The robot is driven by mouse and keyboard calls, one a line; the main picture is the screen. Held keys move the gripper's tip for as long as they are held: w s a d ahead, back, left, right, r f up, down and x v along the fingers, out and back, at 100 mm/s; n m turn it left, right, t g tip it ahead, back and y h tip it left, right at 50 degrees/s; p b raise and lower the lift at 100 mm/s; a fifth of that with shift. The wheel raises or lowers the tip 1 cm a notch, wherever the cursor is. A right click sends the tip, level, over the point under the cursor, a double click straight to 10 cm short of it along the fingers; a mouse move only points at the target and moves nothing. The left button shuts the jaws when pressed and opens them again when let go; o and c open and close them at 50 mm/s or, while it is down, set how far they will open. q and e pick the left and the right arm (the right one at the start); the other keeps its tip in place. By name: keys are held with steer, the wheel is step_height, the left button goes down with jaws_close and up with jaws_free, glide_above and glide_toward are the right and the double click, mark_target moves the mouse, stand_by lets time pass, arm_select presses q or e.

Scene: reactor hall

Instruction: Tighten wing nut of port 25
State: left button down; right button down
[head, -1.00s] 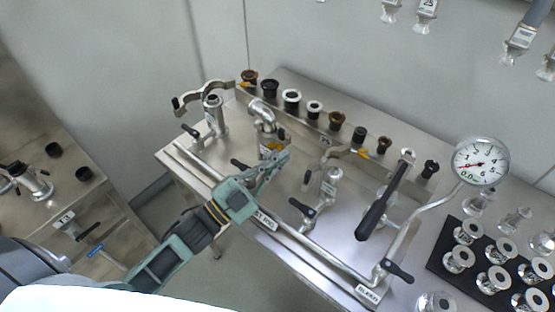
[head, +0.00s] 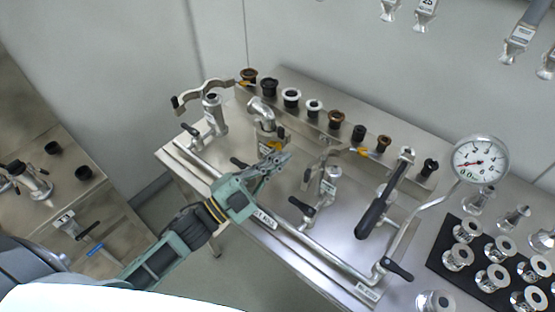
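My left gripper (head: 284,160) reaches from the lower left over the steel bench. Its fingertips are close together, beside an elbow pipe port (head: 265,122) with a clamp, and they cover part of it. I cannot tell whether they touch or hold anything. A middle port (head: 328,188) with a black-handled valve (head: 304,206) stands to the right of the gripper. A left port (head: 212,112) has an open clamp (head: 207,91) at its top. A small tag (head: 427,4) on a wall fitting seems to read 25. I cannot make out any wing nut clearly. My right gripper is out of view.
Several dark, white and brown plugs (head: 314,108) line the bench's back edge. A long black lever (head: 380,205) and a pressure gauge (head: 480,161) stand at the right. A black mat (head: 447,262) holds several metal flanges. A front pipe (head: 335,258) runs along the bench.

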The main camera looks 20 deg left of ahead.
arm_select(q)
steer(key=shift+f+m+g+p, duration=0.1)
steer(key=shift+f+m+g, duration=0.25)
steer(key=shift+m, duration=0.65)
steer(key=shift+f+m+g+p, duration=0.1)
steer(key=shift+f+m+g, duration=0.2)
steer(key=shift+m, duration=0.7)
steer(key=shift+f+m+g+p, duration=0.1)
steer(key=shift+f+m+g, duration=0.25)
steer(key=shift+m, duration=0.65)
stand_by(5.0)
